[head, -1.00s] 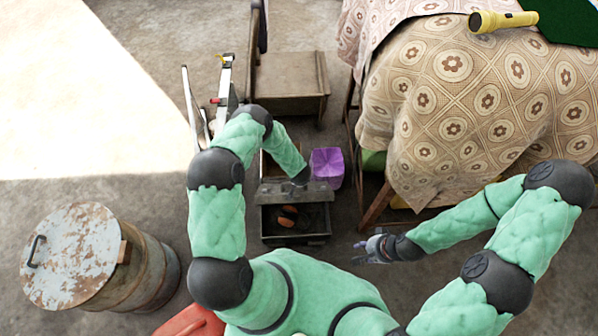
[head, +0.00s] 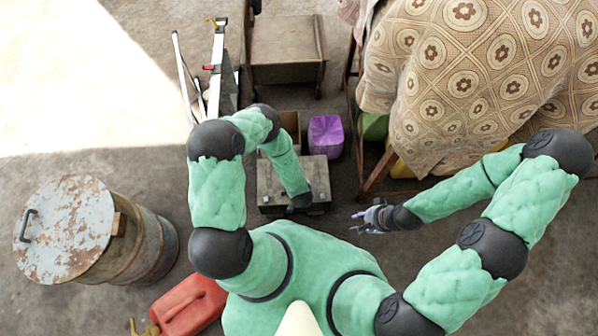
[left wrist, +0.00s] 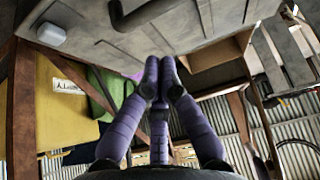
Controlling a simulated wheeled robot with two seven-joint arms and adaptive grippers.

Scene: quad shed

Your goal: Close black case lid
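The black case (head: 266,190) stands on the floor in front of me in the head view. Its grey, worn lid lies over the box and looks shut, or nearly so; its inside no longer shows. My left arm reaches over the lid, and the wrist hides my left gripper at the case's front edge. In the left wrist view, a grey panel with a handle, seemingly the case (left wrist: 215,22), fills the top. My left gripper (left wrist: 160,62) has its purple fingers together at the tips, close to that panel and empty. My right gripper (head: 368,217) is open and empty, right of the case.
A purple container (head: 326,136) and an open box (head: 291,122) stand behind the case. A rusty barrel (head: 75,235) and a red can (head: 190,303) are at left. A cloth-covered table (head: 440,90) stands at right, with a wooden bench (head: 287,50) at the back.

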